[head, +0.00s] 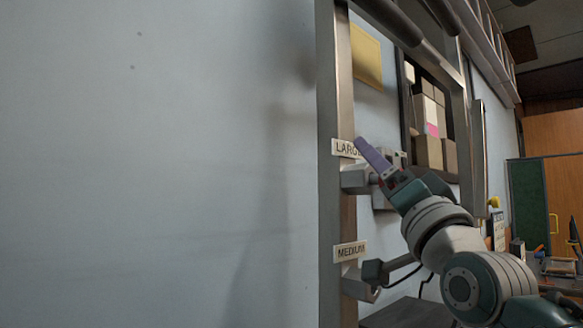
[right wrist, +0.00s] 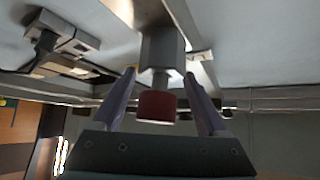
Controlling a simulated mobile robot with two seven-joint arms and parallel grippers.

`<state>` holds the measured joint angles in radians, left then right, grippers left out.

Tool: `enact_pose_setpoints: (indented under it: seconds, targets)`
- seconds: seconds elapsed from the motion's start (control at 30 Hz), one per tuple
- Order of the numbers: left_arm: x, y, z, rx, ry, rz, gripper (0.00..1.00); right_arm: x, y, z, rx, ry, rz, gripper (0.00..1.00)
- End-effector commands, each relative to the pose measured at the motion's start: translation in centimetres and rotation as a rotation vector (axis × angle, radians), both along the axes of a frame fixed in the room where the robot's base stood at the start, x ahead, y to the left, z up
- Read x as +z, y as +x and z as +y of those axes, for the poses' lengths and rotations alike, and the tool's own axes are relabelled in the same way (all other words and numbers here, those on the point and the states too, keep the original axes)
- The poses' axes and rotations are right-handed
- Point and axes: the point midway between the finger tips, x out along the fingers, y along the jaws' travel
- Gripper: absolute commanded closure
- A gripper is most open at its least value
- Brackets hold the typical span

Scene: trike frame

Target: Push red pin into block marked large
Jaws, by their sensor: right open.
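The grey block marked LARGE (head: 354,178) sits on the metal upright, just under its label (head: 346,148). In the right wrist view the same block (right wrist: 163,52) has a short grey shaft at its face, ending in the red pin's cylindrical head (right wrist: 157,106). The red head stands a little off the block. My right gripper (head: 374,160) is at the block in the head view. Its purple fingers are open, one on each side of the red pin in the right wrist view (right wrist: 159,76), with visible gaps to the head. My left gripper is not in view.
A second block (head: 358,284) under a MEDIUM label (head: 350,251) is lower on the same upright (head: 330,215). A shelf with boxes (head: 428,120) is behind the frame. A cluttered bench (head: 560,266) stands at right. The wall at left is bare.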

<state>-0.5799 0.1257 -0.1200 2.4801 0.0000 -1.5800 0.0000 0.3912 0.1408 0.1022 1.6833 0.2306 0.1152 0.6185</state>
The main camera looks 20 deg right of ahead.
Motion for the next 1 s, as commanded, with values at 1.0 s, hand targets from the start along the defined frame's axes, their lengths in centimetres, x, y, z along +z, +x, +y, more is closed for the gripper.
enact_pose_setpoints:
  seconds: [1.0]
  targets:
    - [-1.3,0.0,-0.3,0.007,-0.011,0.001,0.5,-5.8,-8.0,0.9,-0.001,0.0,-0.001,0.24]
